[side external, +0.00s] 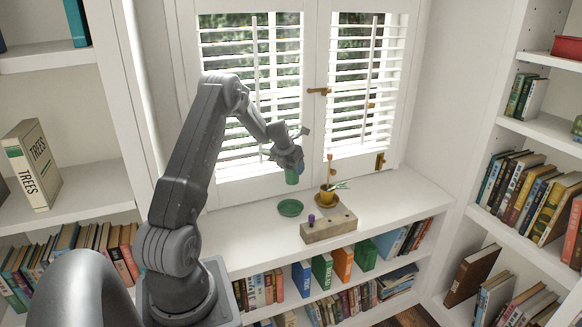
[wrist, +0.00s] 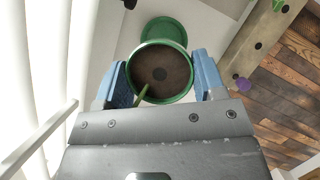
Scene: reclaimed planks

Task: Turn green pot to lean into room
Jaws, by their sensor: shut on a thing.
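The green pot (side external: 291,176) is held up in the air near the window. My gripper (side external: 289,160) is shut on it from above. In the wrist view, the green pot (wrist: 161,50) shows its round rim and dark soil between the two blue fingertips of my gripper (wrist: 163,83). A short green stem points toward the camera from the soil's near edge. A green saucer (side external: 290,208) lies on the white sill below and to the left of the yellow pot. The saucer also shows in the wrist view (wrist: 163,27), partly hidden behind the pot.
A yellow pot (side external: 327,196) with a plant stands on the sill, right of the saucer. A wooden block (side external: 328,228) with holes and a purple peg (side external: 311,219) lies in front. Shuttered windows are close behind my gripper. The right sill (side external: 390,203) is clear.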

